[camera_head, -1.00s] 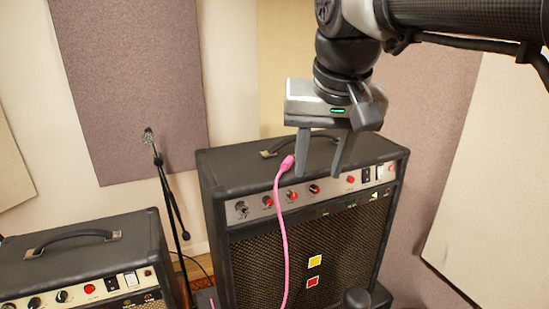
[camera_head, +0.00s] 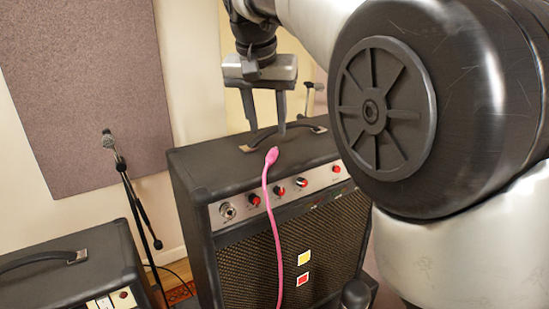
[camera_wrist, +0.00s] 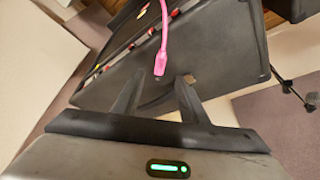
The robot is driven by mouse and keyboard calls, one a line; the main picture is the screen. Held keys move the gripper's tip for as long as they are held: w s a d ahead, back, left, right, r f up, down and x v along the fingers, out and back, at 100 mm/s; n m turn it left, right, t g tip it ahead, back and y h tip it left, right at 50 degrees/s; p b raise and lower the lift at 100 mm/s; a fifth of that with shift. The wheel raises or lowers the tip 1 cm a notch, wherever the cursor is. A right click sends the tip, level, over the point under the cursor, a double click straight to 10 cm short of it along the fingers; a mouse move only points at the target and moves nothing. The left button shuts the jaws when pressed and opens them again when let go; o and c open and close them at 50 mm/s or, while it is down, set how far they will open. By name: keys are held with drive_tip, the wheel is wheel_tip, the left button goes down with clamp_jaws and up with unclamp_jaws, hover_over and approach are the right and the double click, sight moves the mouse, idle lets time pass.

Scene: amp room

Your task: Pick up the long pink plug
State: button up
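The long pink plug (camera_head: 271,157) lies with its head on the top front edge of the larger black amplifier (camera_head: 190,166), and its pink cable hangs down the amplifier's front. My gripper (camera_head: 267,128) is above the amplifier's top, close to the carry handle and behind the plug in the head view. Its two fingers are apart with nothing between them. In the wrist view the plug (camera_wrist: 160,64) lies just beyond the open fingertips (camera_wrist: 156,80), with its cable running up the picture.
A smaller amplifier (camera_head: 70,284) stands at the lower left. A microphone on a stand (camera_head: 124,172) is between it and the wall panel (camera_head: 90,90). The carry handle (camera_head: 285,131) rises from the larger amplifier's top. My own arm hides the right side of the head view.

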sight(272, 153)
drive_tip(key=x, duration=0.8)
drive_tip(key=shift+w+d+f, duration=0.1)
drive_tip(key=shift+w+f, duration=0.15)
drive_tip(key=shift+f, duration=0.1)
clamp_jaws()
